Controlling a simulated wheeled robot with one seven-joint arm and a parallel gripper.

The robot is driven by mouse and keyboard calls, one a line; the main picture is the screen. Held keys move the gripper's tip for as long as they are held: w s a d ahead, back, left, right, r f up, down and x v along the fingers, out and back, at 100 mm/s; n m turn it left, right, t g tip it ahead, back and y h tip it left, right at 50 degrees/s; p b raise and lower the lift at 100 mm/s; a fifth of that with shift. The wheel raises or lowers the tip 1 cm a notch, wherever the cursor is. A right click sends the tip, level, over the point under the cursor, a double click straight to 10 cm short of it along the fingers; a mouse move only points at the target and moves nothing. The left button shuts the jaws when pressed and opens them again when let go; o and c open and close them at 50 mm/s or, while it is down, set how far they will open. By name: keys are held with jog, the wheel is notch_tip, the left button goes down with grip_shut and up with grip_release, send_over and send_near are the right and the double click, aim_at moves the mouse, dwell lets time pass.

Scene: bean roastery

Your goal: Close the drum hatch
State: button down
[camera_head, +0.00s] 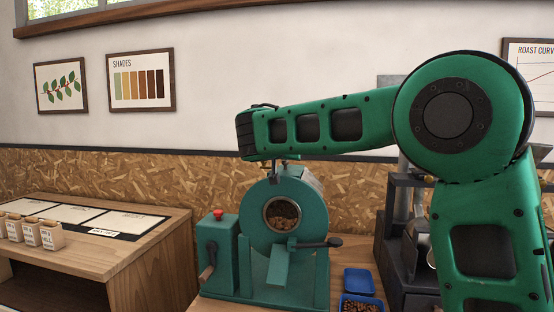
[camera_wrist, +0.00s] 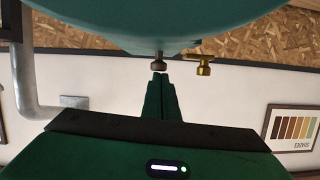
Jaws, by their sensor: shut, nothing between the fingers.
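The teal roaster drum (camera_head: 254,205) stands on a wooden table below my arm. Its round front opening (camera_head: 282,214) shows brown beans inside. I cannot tell for sure which part is the hatch or how far it stands open. In the wrist view a curved teal surface (camera_wrist: 150,22) fills the top, with a dark knob (camera_wrist: 158,66) and a brass knob (camera_wrist: 203,66) at its edge. My gripper (camera_wrist: 160,78) is shut and empty, its fingertips right by the dark knob; I cannot tell whether they touch.
A teal box with a red button (camera_head: 218,213) stands left of the drum. A dark handle (camera_head: 318,243) sticks out at its front right. Blue trays (camera_head: 359,281) lie on the right, beside a dark machine (camera_head: 395,235). A wooden counter (camera_head: 150,245) stands at the left.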

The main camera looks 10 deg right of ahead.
aim_at(284, 170)
dwell(0.3)
jog(key=r, duration=0.3)
jog(key=shift+w+d+r, duration=0.15)
jog(key=shift+w+r, duration=0.1)
jog(key=v, duration=1)
jog(key=s+d+f+g, duration=0.4)
jog(key=s+d+f, duration=0.4)
jog(key=d+f, duration=0.15)
jog(key=s+d+f+g, duration=0.3)
jog(key=s+d+f, duration=0.55)
jog(key=d, duration=0.25)
jog(key=s+f+g+y, duration=0.3)
jog(key=s+f, duration=0.6)
jog(key=s, duration=0.5)
jog(key=s+f+g+y, duration=0.3)
jog(key=s+f, duration=0.6)
jog(key=s, duration=0.6)
jog(key=shift+s+d+m, duration=0.25)
jog(key=shift+m, duration=0.05)
